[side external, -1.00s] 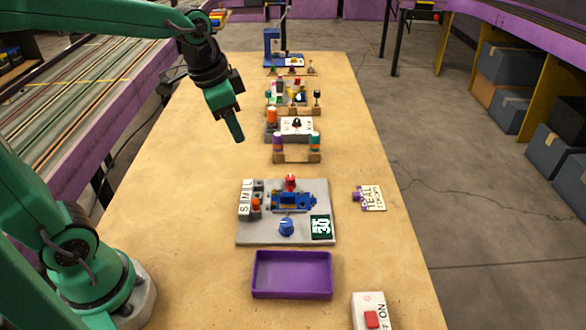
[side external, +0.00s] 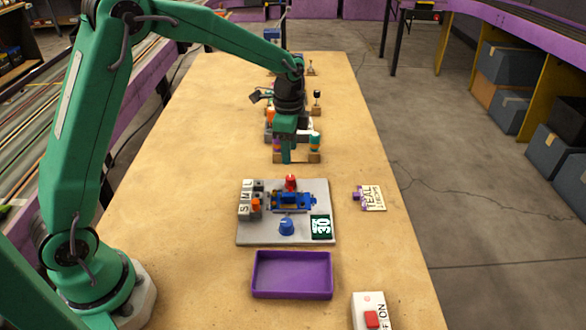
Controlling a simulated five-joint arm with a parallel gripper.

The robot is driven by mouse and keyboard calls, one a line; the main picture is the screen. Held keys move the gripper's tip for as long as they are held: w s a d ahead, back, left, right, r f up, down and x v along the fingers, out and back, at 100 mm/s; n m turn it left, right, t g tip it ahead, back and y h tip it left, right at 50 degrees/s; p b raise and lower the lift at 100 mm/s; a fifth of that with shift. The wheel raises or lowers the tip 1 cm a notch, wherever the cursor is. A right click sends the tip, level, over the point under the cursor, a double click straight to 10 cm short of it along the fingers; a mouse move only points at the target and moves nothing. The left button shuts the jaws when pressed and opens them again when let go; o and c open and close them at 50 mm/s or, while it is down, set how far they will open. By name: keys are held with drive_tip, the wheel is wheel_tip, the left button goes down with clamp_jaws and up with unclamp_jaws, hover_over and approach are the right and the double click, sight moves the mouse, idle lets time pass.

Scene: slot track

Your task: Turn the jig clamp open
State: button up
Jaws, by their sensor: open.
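A grey plate (side external: 258,233) lies on the table and carries a blue jig-like piece (side external: 290,201). A red knob (side external: 291,183) stands at its back and a blue knob (side external: 286,227) with a white mark stands in front. I cannot tell which of these parts is the clamp. My gripper (side external: 288,157) is open and empty, pointing down behind the plate and apart from it. It hangs in front of or over a wooden rack (side external: 312,157) and hides part of it; the fingers are small and seen edge-on.
On the plate are S, M, L blocks (side external: 245,200) and a dark green number display (side external: 320,227). A purple tray (side external: 292,275) is in front, a switch box (side external: 371,312) at front right, a tag (side external: 372,198) at right. The left tabletop is clear.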

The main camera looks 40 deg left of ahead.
sight(291, 177)
drive_tip(key=shift+w+f, duration=0.25)
drive_tip(key=shift+f, duration=0.1)
drive_tip(key=shift+f, duration=0.15)
drive_tip(key=shift+f, duration=3.75)
clamp_jaws()
